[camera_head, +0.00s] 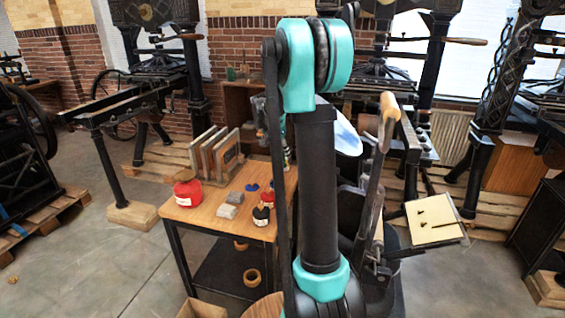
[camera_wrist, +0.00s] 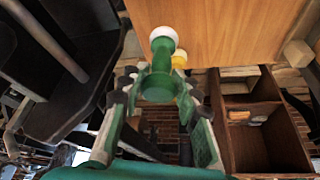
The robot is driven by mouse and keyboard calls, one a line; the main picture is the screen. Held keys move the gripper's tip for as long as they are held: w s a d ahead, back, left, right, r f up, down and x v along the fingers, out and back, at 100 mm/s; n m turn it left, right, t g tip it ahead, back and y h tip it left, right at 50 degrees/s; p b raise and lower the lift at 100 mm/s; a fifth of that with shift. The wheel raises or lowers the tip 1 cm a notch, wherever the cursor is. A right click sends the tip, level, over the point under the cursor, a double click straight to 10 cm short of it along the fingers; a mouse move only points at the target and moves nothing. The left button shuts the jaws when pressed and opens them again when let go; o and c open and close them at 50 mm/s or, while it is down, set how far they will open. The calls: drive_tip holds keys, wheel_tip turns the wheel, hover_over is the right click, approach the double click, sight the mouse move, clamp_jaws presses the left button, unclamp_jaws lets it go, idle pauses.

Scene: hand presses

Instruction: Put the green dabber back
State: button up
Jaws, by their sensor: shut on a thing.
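The green dabber (camera_wrist: 160,65) is in the wrist view, with a green body and a white rounded end pointing to the top of the picture. My gripper (camera_wrist: 160,88) is shut on it, one finger on each side of its green part. A bare wooden surface (camera_wrist: 235,30) lies behind the white end; I cannot tell whether they touch. A small yellow thing (camera_wrist: 179,60) shows partly behind the dabber.
A hand press with a wooden-handled lever (camera_head: 388,112) stands close right of my arm. Open shelving (camera_wrist: 265,125) shows in the wrist view.

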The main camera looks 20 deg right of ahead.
sight(282, 163)
drive_tip(key=shift+f, duration=2.1)
drive_tip(key=shift+f, duration=0.1)
drive_tip(key=o, duration=1.1)
drive_tip(key=v, duration=1.2)
drive_tip(key=shift+s, duration=0.1)
